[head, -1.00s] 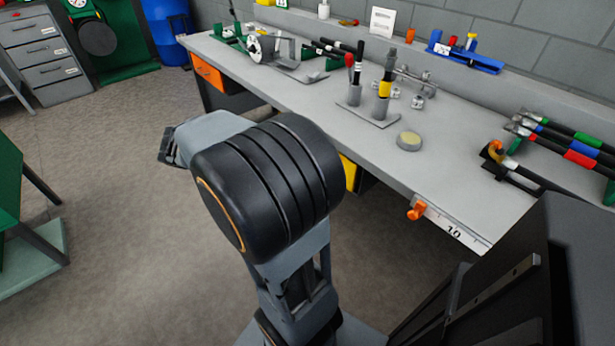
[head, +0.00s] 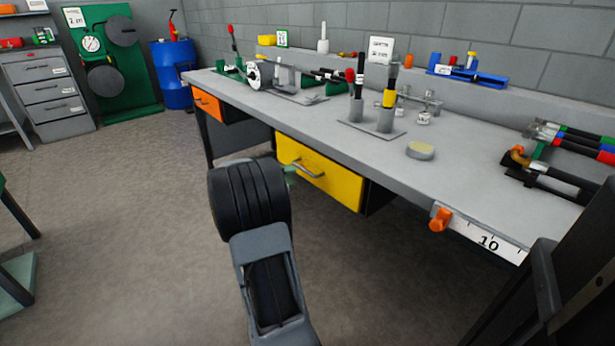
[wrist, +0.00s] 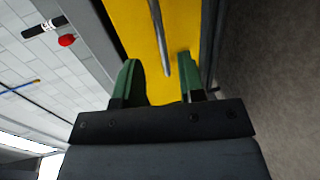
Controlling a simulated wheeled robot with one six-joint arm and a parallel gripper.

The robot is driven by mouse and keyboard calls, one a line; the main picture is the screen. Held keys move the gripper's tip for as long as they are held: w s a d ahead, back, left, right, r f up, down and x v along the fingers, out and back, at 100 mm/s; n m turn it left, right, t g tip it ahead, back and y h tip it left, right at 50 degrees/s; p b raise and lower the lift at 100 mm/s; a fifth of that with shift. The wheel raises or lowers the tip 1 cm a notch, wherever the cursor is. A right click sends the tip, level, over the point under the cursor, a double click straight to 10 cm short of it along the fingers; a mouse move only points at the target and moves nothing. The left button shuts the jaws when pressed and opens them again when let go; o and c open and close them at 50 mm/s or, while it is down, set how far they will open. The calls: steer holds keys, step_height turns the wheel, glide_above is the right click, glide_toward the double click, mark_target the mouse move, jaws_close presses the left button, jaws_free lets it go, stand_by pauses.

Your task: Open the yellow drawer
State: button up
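The yellow drawer (head: 330,185) sits under the workbench top and appears closed, with a grey bar handle (head: 308,168) on its front. In the wrist view the yellow front (wrist: 175,38) fills the upper middle, and the handle (wrist: 160,40) runs down between my fingers. My gripper (wrist: 160,80) is open, its two green fingertips apart on either side of the line of the handle's end. I cannot tell whether the fingers touch the handle.
The workbench top (head: 310,115) carries tool holders and a round tin (head: 420,150). An orange drawer (head: 207,105) is at the bench's left end. An orange clamp (head: 440,220) sticks out at the front edge. The floor (head: 130,220) before the bench is mostly clear.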

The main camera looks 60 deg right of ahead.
mark_target(306, 172)
steer(key=b+x, duration=0.1)
steer(key=x, duration=0.6)
steer(key=shift+s+d, duration=0.15)
steer(key=shift+d, duration=0.25)
jaws_close()
